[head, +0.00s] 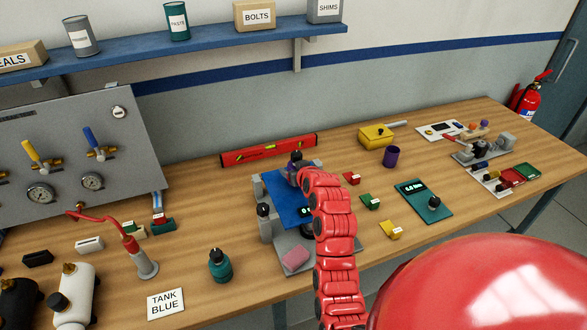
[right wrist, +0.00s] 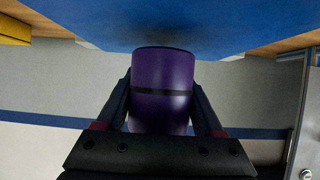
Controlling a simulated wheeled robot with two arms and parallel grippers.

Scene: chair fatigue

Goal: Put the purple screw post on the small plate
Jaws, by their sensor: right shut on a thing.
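The purple screw post (right wrist: 163,88) is a purple cylinder with a dark band. In the right wrist view it sits between the two dark fingers of my right gripper (right wrist: 165,92), which is shut on it. Its end is close to a blue surface (right wrist: 80,22) that fills the top of that view; I cannot tell if they touch. In the head view my right arm reaches to the far end of a blue plate (head: 283,205) on a grey fixture, and mostly hides the gripper and post there. I cannot tell which plate is the small plate. My left gripper is not in view.
A purple cup-like cylinder (head: 391,157) and a yellow box (head: 375,137) stand right of the fixture. A red level (head: 268,150) lies behind it. Small red, green and yellow blocks and a green scale (head: 420,197) are to the right. A teal bottle (head: 219,268) stands front left.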

